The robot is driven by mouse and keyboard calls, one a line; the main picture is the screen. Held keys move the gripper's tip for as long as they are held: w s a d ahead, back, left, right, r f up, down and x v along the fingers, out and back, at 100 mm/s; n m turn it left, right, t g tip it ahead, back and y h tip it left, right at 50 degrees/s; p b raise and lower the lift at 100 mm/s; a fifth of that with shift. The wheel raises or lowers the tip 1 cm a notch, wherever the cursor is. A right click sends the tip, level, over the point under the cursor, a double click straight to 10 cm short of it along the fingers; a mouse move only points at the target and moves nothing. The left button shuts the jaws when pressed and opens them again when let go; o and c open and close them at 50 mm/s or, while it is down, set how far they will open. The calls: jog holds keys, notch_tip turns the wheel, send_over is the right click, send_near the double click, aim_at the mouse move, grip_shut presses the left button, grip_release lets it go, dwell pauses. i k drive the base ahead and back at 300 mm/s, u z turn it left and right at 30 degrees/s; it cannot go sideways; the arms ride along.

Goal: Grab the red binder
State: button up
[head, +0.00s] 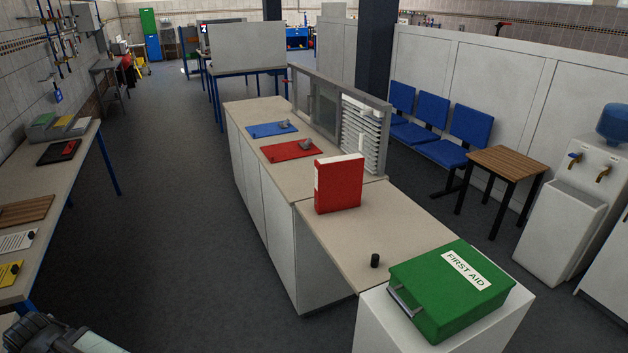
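The red binder (340,184) stands upright on the beige counter (385,235), right of the picture's middle. Part of my arm shows dark and blurred at the bottom left corner, far from the binder. I cannot make out the fingertips of my gripper there, so its state does not show.
A green first aid box (450,290) sits on a white stand at the front right. A small black cylinder (375,260) stands near the counter's front. Red (291,150) and blue (272,130) mats lie behind the binder. Dark floor (180,220) is clear left of the counter.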

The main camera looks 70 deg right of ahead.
aim_at(339, 181)
jog(key=z, duration=0.25)
jog(key=i, duration=1)
jog(key=z, duration=0.65)
jog(key=k, duration=0.85)
jog(key=z, duration=0.15)
jog(key=i, duration=0.85)
